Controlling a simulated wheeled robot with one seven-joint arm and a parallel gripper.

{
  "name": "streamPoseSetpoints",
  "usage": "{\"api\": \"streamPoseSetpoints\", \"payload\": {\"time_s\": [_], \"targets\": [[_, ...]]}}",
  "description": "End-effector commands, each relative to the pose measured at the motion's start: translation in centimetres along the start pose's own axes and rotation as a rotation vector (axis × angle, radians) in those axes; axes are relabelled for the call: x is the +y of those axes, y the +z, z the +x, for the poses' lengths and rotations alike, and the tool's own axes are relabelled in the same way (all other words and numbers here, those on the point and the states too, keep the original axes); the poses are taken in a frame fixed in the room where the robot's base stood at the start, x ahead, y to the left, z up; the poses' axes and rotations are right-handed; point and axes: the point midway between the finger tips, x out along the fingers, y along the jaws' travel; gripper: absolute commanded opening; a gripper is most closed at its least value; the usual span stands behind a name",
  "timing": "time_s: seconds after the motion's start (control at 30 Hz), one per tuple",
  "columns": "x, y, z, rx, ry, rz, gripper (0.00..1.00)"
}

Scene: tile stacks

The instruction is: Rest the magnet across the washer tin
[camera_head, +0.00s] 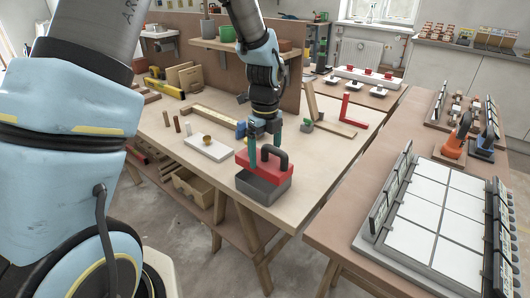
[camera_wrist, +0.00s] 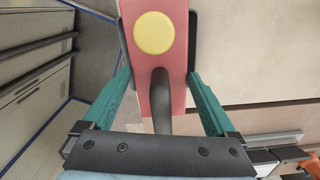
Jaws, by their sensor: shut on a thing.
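The magnet (camera_head: 262,172) is a red bar with a black arched handle. In the wrist view the magnet (camera_wrist: 154,75) carries a yellow disc and runs up the picture between my fingers. My gripper (camera_head: 264,150) is shut on the magnet, with teal fingers on either side; it also shows in the wrist view (camera_wrist: 157,76). The washer tin (camera_head: 264,190) is a grey open box near the table's front edge. The magnet lies over the tin's top in the head view. Whether it touches the rim is not clear. The tin's inside is mostly hidden.
A white block with a brass knob (camera_head: 208,147) stands left of the tin on the wooden table (camera_head: 310,165). A red square (camera_head: 352,110) lies back right. A second bench with a tile tray (camera_head: 430,215) is on the right.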

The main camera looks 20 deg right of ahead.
Motion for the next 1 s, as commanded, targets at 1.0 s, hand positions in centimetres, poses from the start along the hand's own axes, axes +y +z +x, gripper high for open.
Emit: {"api": "streamPoseSetpoints", "payload": {"time_s": [1.0], "targets": [[-0.09,0.04,0.77,-0.001,-0.004,-0.005,0.03]]}}
